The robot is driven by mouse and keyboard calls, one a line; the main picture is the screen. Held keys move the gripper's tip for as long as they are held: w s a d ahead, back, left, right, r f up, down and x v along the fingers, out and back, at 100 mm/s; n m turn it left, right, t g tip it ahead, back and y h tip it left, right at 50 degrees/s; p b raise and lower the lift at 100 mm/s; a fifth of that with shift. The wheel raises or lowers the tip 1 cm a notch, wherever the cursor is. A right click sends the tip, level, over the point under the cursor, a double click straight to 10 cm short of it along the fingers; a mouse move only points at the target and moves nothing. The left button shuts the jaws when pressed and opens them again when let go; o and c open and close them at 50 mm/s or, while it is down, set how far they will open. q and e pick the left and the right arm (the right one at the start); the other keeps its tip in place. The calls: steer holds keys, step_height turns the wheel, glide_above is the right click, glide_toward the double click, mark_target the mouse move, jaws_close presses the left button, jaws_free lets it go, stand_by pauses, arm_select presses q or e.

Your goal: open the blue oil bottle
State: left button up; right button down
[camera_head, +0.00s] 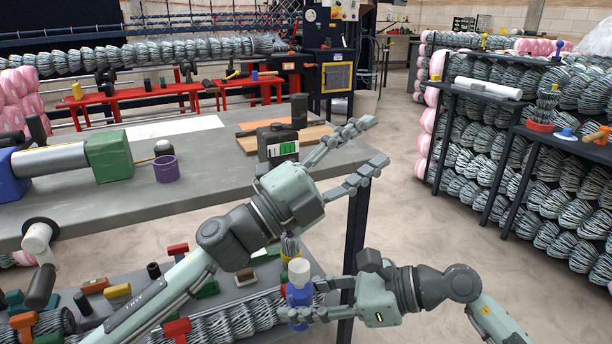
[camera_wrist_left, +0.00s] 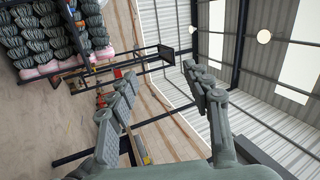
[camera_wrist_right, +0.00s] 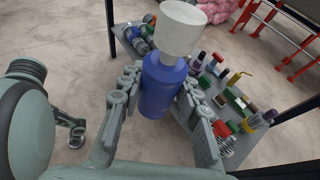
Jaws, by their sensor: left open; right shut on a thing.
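The blue oil bottle (camera_head: 299,294) is held upright in front of the table, with its white cap (camera_head: 299,268) on top. In the right wrist view the blue body (camera_wrist_right: 160,90) sits between the fingers and the wide white cap (camera_wrist_right: 180,28) stands above them. My right gripper (camera_head: 306,302) is shut on the blue body. My left gripper (camera_head: 376,140) is open and empty, above and to the right of the bottle, with its fingers spread and pointing right. In the left wrist view nothing lies between its fingers (camera_wrist_left: 155,85).
The grey table (camera_head: 210,190) holds a green-ended cylinder (camera_head: 108,155), a purple cup (camera_head: 165,170) and a black case (camera_head: 277,143). A lower shelf with several tools and bottles (camera_wrist_right: 228,95) lies below. Dark racks of wire coils stand right; floor between is clear.

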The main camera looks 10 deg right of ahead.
arm_select(q)
steer(key=s+d+r+m+g, duration=0.3)
steer(key=s+d+m+g, duration=0.3)
steer(key=s+m+g, duration=0.3)
steer(key=m+t+y, duration=0.1)
steer(key=m+y, duration=0.8)
steer(key=y, duration=1.2)
glide_above(306, 264)
step_height(306, 264, down, 4)
step_height(306, 264, down, 12)
steer(key=shift+r, duration=0.15)
jaws_close()
